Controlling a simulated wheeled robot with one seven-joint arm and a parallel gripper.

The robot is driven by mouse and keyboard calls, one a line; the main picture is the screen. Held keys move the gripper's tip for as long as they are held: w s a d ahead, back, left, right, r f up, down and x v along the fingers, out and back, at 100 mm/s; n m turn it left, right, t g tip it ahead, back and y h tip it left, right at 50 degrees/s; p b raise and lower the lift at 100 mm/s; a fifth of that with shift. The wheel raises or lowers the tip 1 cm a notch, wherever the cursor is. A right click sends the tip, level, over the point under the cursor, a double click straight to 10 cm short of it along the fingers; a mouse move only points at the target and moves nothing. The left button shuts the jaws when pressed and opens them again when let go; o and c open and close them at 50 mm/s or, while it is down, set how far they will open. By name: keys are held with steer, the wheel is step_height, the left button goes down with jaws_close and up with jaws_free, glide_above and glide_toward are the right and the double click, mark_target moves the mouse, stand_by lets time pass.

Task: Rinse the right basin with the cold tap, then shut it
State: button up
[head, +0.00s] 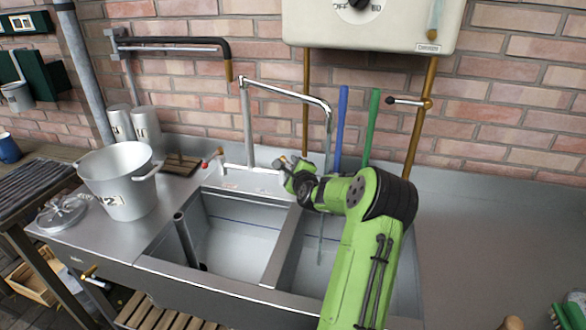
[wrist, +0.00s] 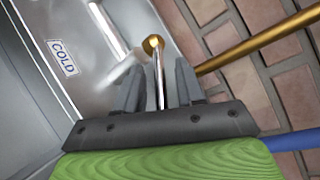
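The double sink has a left basin (head: 235,240) and a right basin (head: 300,262). The chrome spout (head: 295,94) is turned over the right basin, and a thin pale stream (head: 320,240), seemingly water, falls into that basin. My gripper (head: 287,166) is at the back ledge behind the basins, hiding the cold tap in the head view. In the wrist view, my gripper (wrist: 160,85) is open, with a finger on each side of a chrome lever (wrist: 160,78) with a brass end. Gaps show between lever and fingers. A COLD label (wrist: 62,57) is beside it. My arm hides part of the right basin.
A tap with a red part (head: 211,157) stands left of the spout's base. A standpipe (head: 186,240) rises in the left basin. A large metal pot (head: 122,182) is on the left counter. Blue (head: 341,125) and green handles (head: 371,125) lean behind my gripper.

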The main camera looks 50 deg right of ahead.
steer(key=shift+c, duration=0.5)
jaws_close()
steer(key=shift+f, duration=0.2)
